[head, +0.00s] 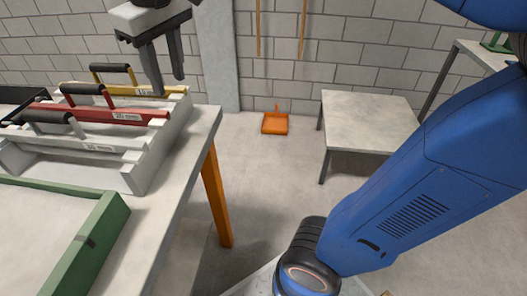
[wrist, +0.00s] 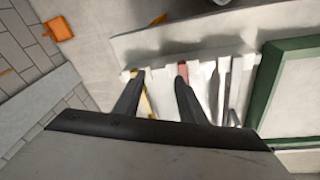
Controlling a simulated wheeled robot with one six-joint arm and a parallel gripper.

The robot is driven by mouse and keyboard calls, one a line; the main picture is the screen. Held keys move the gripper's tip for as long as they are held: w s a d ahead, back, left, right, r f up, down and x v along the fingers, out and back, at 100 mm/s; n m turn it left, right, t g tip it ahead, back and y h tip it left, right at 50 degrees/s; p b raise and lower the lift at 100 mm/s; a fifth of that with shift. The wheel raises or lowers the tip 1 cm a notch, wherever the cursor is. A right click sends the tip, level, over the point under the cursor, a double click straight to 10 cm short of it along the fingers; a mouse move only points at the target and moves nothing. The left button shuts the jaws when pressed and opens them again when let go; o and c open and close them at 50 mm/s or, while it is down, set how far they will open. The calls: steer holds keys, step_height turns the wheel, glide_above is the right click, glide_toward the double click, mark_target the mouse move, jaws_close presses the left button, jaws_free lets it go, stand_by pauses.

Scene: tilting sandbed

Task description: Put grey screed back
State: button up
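The grey screed (head: 86,143) has a black handle and a small label. It lies in the nearest place of the pale slotted rack (head: 160,152) on the table and looks seated there. The red screed (head: 130,113) and the yellow screed (head: 143,91) lie behind it in the same rack. My gripper (head: 168,84) is open and empty above the rack's far end, near the yellow screed and away from the grey one. In the wrist view the gripper (wrist: 158,73) has its fingers spread over the yellow and red screeds; the grey screed is hard to make out there.
The green-framed sandbed (head: 97,240) stands on the table in front of the rack. The table's right edge is close to the rack. An orange dustpan (head: 275,123) lies by the wall, and a low grey table (head: 368,120) stands to the right. The floor between is clear.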

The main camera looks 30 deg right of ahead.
steer(key=s+d+f+m, duration=0.1)
steer(key=s+d+f, duration=0.3)
steer(key=f, duration=0.3)
steer(key=s+d+f+m+t, duration=0.1)
steer(key=s+d+f+m, duration=0.1)
steer(key=s+d+f, duration=0.2)
steer(key=s+d+f+m+t, duration=0.1)
steer(key=s+d+f, duration=0.4)
steer(key=f, duration=0.5)
steer(key=shift+d+m, duration=0.7)
steer(key=shift+d, duration=0.45)
steer(key=shift+r, duration=0.1)
